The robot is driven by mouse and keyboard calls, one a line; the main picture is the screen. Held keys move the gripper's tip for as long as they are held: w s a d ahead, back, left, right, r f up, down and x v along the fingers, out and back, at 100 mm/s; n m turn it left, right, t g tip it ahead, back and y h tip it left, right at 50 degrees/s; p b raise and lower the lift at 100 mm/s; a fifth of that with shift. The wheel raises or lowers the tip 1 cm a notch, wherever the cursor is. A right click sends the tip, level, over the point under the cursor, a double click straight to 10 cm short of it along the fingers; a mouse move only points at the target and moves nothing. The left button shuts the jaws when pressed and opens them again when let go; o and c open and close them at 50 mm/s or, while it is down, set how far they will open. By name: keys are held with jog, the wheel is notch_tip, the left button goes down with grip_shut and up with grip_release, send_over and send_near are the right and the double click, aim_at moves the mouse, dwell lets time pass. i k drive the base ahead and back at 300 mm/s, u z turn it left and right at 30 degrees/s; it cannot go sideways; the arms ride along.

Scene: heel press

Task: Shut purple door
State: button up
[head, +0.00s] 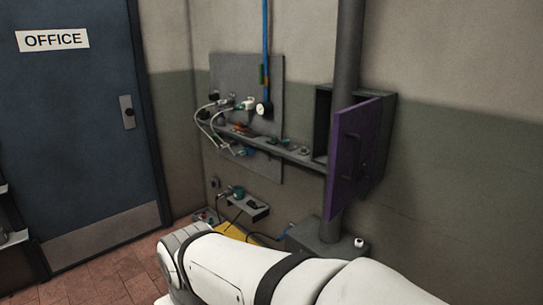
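The purple door (356,155) is hinged on a dark grey wall box (322,122) at the right of the head view. It stands open, swung out from the box, and part of the box's dark inside shows to its left. A dark handle is on the door's face. My white arm crosses the bottom of the view, below the door and apart from it in the picture. My gripper's fingers do not show.
A grey pipe (348,45) runs down the wall by the box. A narrow shelf (270,147) with cables and small fittings is left of the door. A grey block (315,243) stands at the pipe's foot. A blue office door (75,130) is at the left, with brick floor before it.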

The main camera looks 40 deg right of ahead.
aim_at(355, 128)
jog(key=u, duration=0.1)
jog(key=k, duration=0.15)
jog(key=z, duration=1.85)
jog(key=i, duration=1)
jog(key=z, duration=1.35)
jog(key=k, duration=0.95)
jog(key=u, duration=0.4)
